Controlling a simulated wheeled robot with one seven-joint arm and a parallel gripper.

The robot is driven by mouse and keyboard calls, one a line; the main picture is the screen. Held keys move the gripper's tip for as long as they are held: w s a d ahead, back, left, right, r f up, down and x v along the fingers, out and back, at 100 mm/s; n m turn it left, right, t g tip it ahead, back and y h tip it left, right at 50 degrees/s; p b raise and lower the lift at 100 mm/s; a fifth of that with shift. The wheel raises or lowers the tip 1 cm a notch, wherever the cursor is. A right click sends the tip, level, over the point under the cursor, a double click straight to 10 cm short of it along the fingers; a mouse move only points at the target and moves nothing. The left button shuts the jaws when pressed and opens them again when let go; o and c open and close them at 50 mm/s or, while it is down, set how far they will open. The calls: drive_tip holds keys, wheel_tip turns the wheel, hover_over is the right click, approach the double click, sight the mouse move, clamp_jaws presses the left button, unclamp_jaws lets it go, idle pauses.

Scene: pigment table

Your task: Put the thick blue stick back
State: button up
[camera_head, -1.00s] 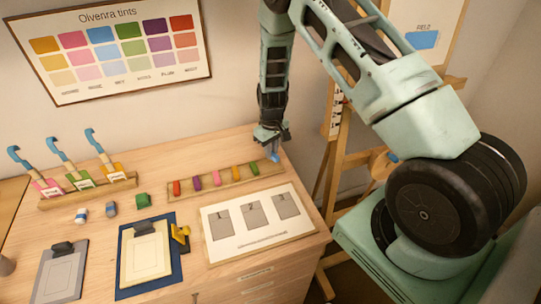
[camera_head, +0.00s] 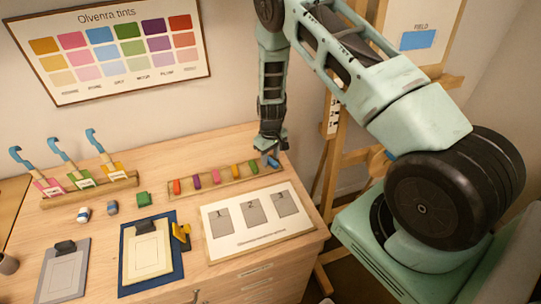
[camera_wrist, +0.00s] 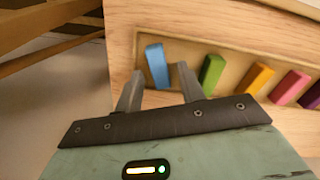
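The thick blue stick (camera_wrist: 157,66) stands in the end slot of the wooden stick rack (camera_wrist: 224,51), beside the green stick (camera_wrist: 211,74). In the head view the blue stick (camera_head: 270,162) shows at the rack's right end, partly hidden by my gripper (camera_head: 271,150). In the wrist view my gripper (camera_wrist: 160,78) has its fingers apart, one on each side of the blue stick, with gaps between the stick and both fingers. The stick leans slightly. Its lower end is not clear to see.
Orange (camera_wrist: 258,78), pink and purple sticks stand further along the rack. A white numbered board (camera_head: 262,237) lies in front of it. The table's right edge is close to the gripper.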

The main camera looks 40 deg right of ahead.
sight(270, 160)
drive_tip(key=shift+r, duration=0.1)
wheel_tip(270, 160, up, 12)
drive_tip(key=f+b, duration=0.1)
drive_tip(key=b, duration=0.4)
drive_tip(key=s+a+r+n+y, duration=0.1)
drive_tip(key=s+a+r, duration=0.45)
drive_tip(key=a, duration=0.45)
drive_tip(key=s+a+r+n+y, duration=0.1)
drive_tip(key=s+a+r+n, duration=0.1)
drive_tip(key=s+a+r, duration=0.6)
drive_tip(key=s+a+r+n, duration=0.1)
drive_tip(key=s+a, duration=0.3)
drive_tip(key=s, duration=0.5)
drive_tip(key=s+a+r+n+h, duration=0.1)
drive_tip(key=s+a+r+n, duration=0.1)
drive_tip(key=s, duration=0.6)
drive_tip(key=shift+s+a+r+n, duration=0.35)
drive_tip(key=shift+a+r, duration=0.1)
drive_tip(key=shift+a, duration=0.7)
